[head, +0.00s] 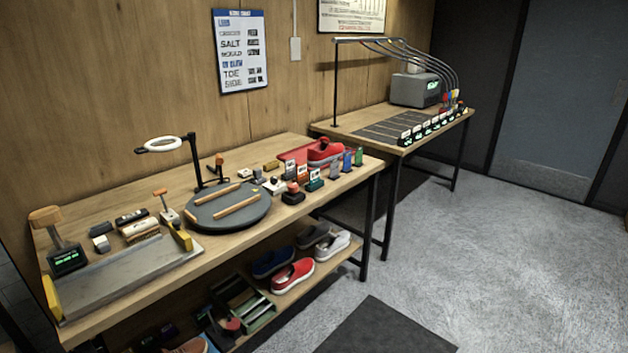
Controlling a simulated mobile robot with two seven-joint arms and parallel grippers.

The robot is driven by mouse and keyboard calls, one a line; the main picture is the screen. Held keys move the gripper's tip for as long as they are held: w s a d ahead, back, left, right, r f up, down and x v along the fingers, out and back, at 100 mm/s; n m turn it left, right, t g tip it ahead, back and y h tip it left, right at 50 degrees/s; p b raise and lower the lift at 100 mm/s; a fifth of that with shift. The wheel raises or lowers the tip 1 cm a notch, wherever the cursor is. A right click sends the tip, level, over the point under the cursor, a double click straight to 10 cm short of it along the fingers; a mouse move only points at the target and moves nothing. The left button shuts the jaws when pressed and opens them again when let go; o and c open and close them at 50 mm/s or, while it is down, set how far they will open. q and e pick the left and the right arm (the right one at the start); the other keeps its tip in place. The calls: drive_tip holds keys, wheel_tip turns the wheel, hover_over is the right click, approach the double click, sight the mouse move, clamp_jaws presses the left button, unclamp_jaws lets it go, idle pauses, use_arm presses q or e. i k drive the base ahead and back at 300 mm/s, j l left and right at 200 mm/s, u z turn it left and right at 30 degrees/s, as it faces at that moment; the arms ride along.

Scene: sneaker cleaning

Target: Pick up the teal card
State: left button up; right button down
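A small teal piece (314,184) with a pale upper part stands near the front edge of the near workbench. It looks like the teal card, but it is too small to tell whether it is a card or a holder. An orange-red piece (303,173) stands just behind and left of it. A dark block with a red top (292,195) is to its front left. Neither of my grippers is in view.
Blue pieces (335,168) and a green piece (358,157) stand to its right. Behind is a red tray (290,156) with a red shoe (325,151). A round dark turntable (228,216) and ring lamp (165,144) are left. The grey floor (480,260) is open.

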sight(314, 174)
drive_tip(key=i+u, duration=0.1)
drive_tip(key=u, duration=0.45)
drive_tip(key=i+l+u, duration=0.4)
drive_tip(key=l+u, duration=0.2)
drive_tip(key=l, duration=0.2)
drive_tip(key=i+l, duration=0.15)
drive_tip(key=l, duration=0.15)
drive_tip(key=i+l+u, duration=0.1)
drive_tip(key=l, duration=0.25)
drive_tip(key=i+l, duration=0.15)
drive_tip(key=l, duration=0.2)
drive_tip(key=i+l, duration=0.1)
drive_tip(key=l, duration=0.2)
drive_tip(key=i+l+u, duration=0.1)
drive_tip(key=l, duration=0.25)
